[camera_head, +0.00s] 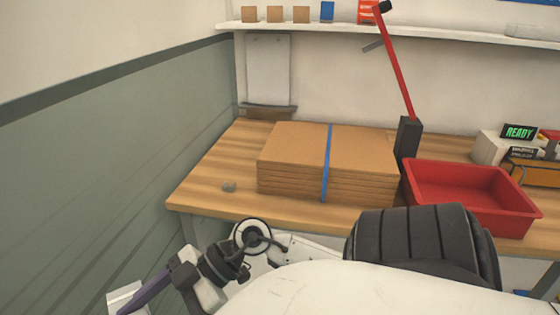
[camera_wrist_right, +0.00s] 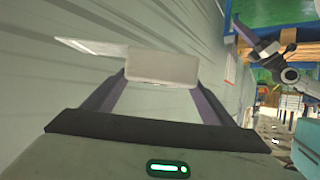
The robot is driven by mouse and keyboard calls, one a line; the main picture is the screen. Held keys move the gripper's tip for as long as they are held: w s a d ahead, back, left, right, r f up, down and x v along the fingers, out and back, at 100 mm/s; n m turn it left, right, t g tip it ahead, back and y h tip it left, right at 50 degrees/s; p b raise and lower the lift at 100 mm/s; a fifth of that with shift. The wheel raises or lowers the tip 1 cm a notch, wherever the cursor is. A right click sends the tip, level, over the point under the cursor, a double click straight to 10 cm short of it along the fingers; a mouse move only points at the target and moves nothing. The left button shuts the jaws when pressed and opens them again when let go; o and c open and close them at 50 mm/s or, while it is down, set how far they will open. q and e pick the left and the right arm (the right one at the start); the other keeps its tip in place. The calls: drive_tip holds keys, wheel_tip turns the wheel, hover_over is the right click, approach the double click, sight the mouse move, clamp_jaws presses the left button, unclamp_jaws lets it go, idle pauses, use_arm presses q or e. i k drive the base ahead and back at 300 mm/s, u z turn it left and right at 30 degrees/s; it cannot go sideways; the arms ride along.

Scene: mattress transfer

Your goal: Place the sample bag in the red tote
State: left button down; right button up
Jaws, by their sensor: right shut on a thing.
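The red tote (camera_head: 470,180) stands on the right part of the wooden workbench (camera_head: 225,160) in the head view and looks empty where I can see inside. In the right wrist view, my right gripper (camera_wrist_right: 160,80) is shut on a pale grey, flat-faced thing (camera_wrist_right: 162,67), which seems to be the sample bag. A thin white sheet-like piece (camera_wrist_right: 90,46) shows beside it, against the wall.
A stack of flat cardboard (camera_head: 290,160) with a blue strap lies left of the tote. A red arm on a black post (camera_head: 408,140) rises behind them. A device with a READY sign (camera_head: 518,132) stands at right. The green-grey wall (camera_head: 90,160) closes off the left.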

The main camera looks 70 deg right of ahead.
sight(460, 195)
drive_tip(key=z, duration=0.55)
drive_tip(key=i, duration=0.7)
drive_tip(key=z, duration=1.1)
